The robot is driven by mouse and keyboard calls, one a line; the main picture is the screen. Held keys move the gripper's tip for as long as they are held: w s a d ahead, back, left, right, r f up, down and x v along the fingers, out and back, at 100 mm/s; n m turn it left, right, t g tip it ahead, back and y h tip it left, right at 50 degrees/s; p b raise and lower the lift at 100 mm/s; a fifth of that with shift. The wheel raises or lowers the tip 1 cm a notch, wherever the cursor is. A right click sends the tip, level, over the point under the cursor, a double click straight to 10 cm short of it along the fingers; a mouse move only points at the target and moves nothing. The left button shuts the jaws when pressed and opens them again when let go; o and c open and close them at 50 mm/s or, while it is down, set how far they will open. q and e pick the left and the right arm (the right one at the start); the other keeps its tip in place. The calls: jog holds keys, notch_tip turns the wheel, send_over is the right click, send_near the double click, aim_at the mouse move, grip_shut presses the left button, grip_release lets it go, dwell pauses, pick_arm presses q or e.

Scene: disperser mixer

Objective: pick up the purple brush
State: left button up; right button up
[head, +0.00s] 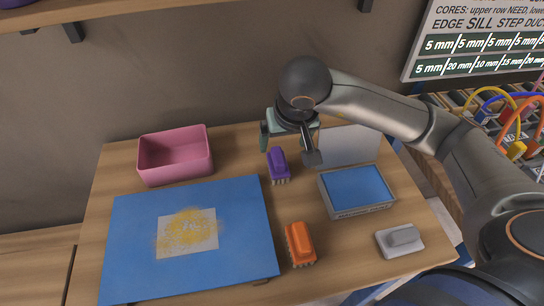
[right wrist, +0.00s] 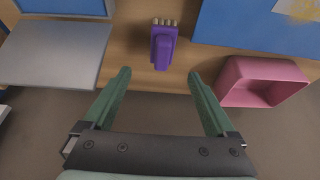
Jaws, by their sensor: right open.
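The purple brush (head: 278,166) lies on the wooden table between the pink bin and the blue-topped case. It also shows in the right wrist view (right wrist: 163,46), at the top middle, with its pale bristles pointing to the top of the picture. My right gripper (head: 291,141) is above the table's back part, just behind the brush. In the right wrist view its two green fingers (right wrist: 160,78) are spread apart with nothing between them, and the brush lies beyond the tips, between their lines. My left gripper is not in view.
A pink bin (head: 146,159) stands at the back left. A blue board (head: 130,245) with a yellow-dusted sheet (head: 165,245) lies in front. An open case (head: 358,190) is right of the brush.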

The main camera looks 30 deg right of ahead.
aim_at(281, 155)
jog(key=x, duration=0.5)
jog(key=shift+d+f, duration=0.15)
jog(key=shift+f, duration=0.2)
jog(key=shift+a+p+x, duration=0.15)
jog(key=shift+p+x, duration=0.1)
jog(key=shift+x, duration=1.3)
jog(key=shift+a+p+x, duration=0.1)
jog(key=shift+p+x, duration=0.15)
jog(key=shift+x, duration=1.35)
jog(key=shift+w+r, duration=0.1)
jog(key=shift+w, duration=0.1)
grip_shut()
